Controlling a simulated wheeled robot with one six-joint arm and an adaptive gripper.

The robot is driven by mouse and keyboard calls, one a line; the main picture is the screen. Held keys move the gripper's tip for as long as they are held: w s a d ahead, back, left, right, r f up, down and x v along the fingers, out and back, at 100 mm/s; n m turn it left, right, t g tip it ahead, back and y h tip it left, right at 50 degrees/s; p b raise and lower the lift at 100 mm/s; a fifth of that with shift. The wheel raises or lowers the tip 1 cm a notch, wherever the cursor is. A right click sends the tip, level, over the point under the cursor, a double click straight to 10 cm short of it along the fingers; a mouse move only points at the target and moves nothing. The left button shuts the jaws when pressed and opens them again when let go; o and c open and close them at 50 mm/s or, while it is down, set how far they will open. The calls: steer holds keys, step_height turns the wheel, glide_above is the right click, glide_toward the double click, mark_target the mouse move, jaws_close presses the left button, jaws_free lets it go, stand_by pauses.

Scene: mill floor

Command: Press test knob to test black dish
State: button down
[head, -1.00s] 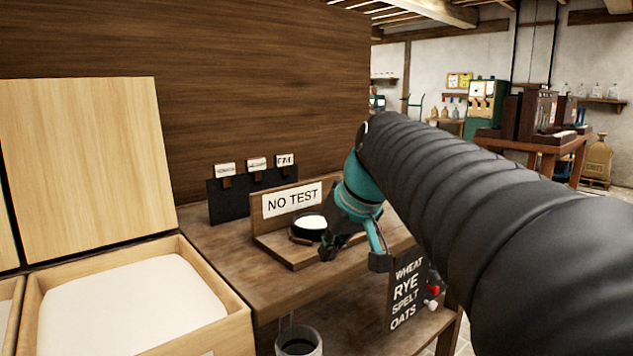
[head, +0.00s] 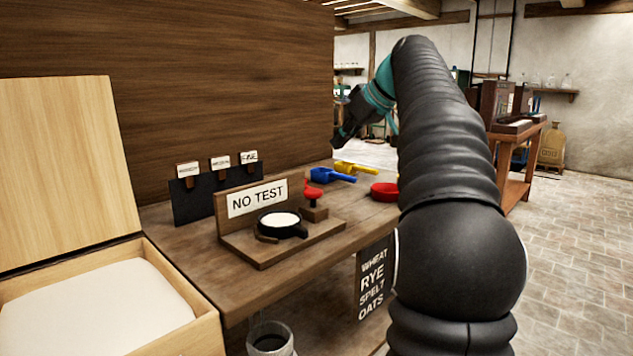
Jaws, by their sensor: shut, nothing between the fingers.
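The black dish (head: 283,228) holds a white filling and sits on the wooden test stand (head: 258,246). A sign (head: 257,198) reading NO TEST stands behind it. The red test knob (head: 314,193) is on a small wooden block (head: 314,213) just right of the dish. My gripper (head: 343,136) is raised above and behind the knob, clear of it and of the dish. It holds nothing that I can see. My arm covers part of the table's right side.
A blue scoop (head: 331,175), a yellow scoop (head: 356,168) and a red dish (head: 384,191) lie right of the stand. A rack with several labelled tags (head: 197,200) stands at left. An open wooden bin (head: 205,318) of white flour is at front left.

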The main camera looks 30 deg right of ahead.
glide_above(309, 189)
steer(key=s, duration=0.3)
steer(key=f, duration=0.4)
steer(key=f+b, duration=0.1)
steer(key=f, duration=0.2)
steer(key=shift+w+d+f, duration=0.1)
steer(key=shift+w+d, duration=0.05)
steer(key=shift+d, duration=0.25)
step_height(309, 189, down, 3)
steer(key=shift+f+b, duration=0.1)
steer(key=shift+b, duration=0.2)
steer(key=shift+f, duration=0.35)
